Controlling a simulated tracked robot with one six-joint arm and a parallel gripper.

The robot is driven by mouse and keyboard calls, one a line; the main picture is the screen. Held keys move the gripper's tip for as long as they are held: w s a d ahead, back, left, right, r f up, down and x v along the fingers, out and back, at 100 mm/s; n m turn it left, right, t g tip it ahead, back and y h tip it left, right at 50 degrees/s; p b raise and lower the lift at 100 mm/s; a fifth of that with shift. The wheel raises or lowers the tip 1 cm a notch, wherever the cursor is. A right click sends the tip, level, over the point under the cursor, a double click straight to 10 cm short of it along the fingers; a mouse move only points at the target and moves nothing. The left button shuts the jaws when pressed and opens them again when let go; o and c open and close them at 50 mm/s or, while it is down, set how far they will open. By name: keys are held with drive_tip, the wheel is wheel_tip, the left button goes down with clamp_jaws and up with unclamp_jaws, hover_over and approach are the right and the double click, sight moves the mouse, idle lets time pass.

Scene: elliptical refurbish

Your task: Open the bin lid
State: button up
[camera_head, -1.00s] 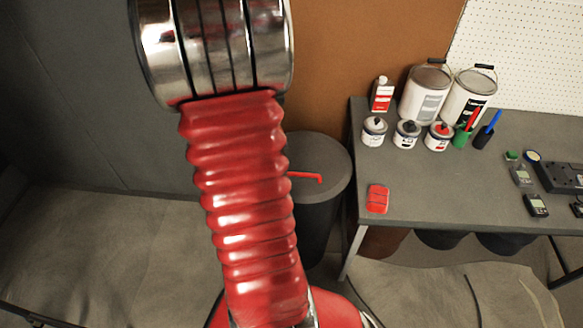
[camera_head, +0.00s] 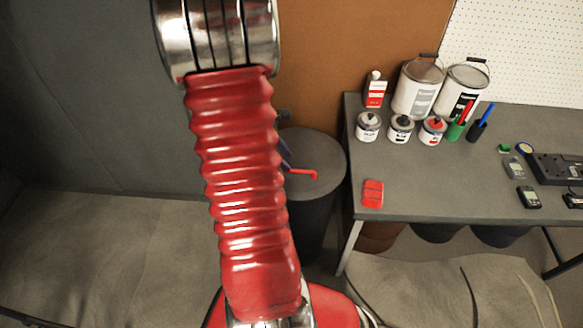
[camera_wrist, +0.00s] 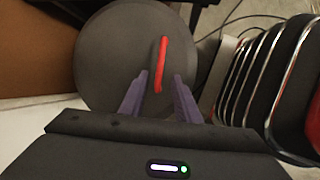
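The bin (camera_head: 318,215) is a dark grey round bin left of the workbench, with its lid (camera_head: 325,150) lying flat on top. A red handle (camera_head: 303,174) stands on the lid. In the wrist view the lid (camera_wrist: 105,60) fills the upper middle, with the red handle (camera_wrist: 161,62) near its right side. My gripper (camera_wrist: 160,82) is open, its two purple fingers spread on either side of the handle's near end. I cannot tell whether they touch it. In the head view my red arm sleeve hides the lid's left part and most of the gripper.
A workbench (camera_head: 425,190) stands right of the bin. It holds paint cans (camera_head: 418,88), smaller tins (camera_head: 401,129), a red block (camera_head: 372,194) and small devices (camera_head: 529,197). A brown wall (camera_head: 325,45) is behind the bin. Floor to the left is clear.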

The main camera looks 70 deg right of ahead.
sight(295, 171)
drive_tip(key=shift+x, duration=3.1)
drive_tip(key=shift+c, duration=0.3)
clamp_jaws()
drive_tip(key=shift+a, duration=0.25)
drive_tip(key=shift+d, duration=0.15)
